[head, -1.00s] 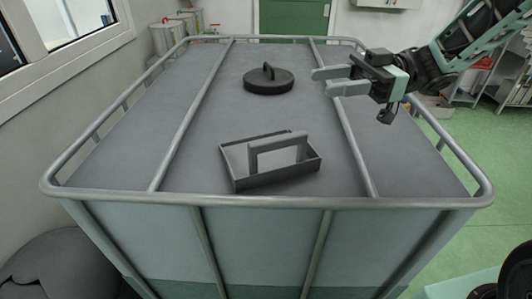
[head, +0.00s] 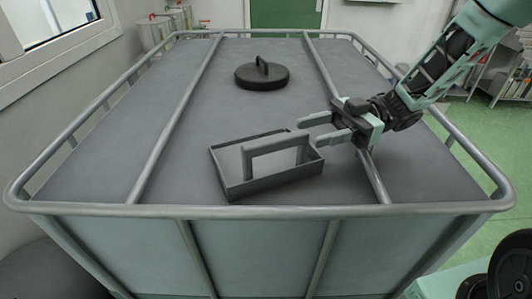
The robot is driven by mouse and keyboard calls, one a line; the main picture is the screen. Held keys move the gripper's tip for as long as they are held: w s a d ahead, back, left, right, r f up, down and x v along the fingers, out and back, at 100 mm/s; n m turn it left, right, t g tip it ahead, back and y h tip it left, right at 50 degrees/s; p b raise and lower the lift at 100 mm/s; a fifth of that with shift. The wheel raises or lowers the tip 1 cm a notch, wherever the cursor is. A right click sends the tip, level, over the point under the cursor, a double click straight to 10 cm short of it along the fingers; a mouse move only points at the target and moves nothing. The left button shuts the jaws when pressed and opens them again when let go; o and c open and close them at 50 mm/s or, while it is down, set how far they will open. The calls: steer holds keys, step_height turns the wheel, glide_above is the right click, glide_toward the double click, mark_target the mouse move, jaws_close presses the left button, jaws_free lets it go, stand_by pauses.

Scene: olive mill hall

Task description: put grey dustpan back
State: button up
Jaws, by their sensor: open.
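The grey dustpan (head: 236,183) is a shallow open-topped tray with an upright loop handle (head: 277,149). It lies on the flat top of a large grey caged tank (head: 150,240), towards the near edge. My gripper (head: 309,128) comes in from the right, with its two pale fingers apart and pointing left. In the picture the fingertips are just right of and above the dustpan's handle end. I cannot tell how far above the dustpan they are, but nothing shows between them.
A dark round lid (head: 262,77) with a raised grip sits further back on the tank top. Metal tubes cross the top, and a raised rail (head: 290,211) rings it. A shelf (head: 505,75) stands at the right, and containers (head: 165,30) stand at the back left.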

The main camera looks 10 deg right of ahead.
mark_target(289, 135)
steer(key=shift+p+x, duration=1)
steer(key=shift+x, duration=2.15)
jaws_close()
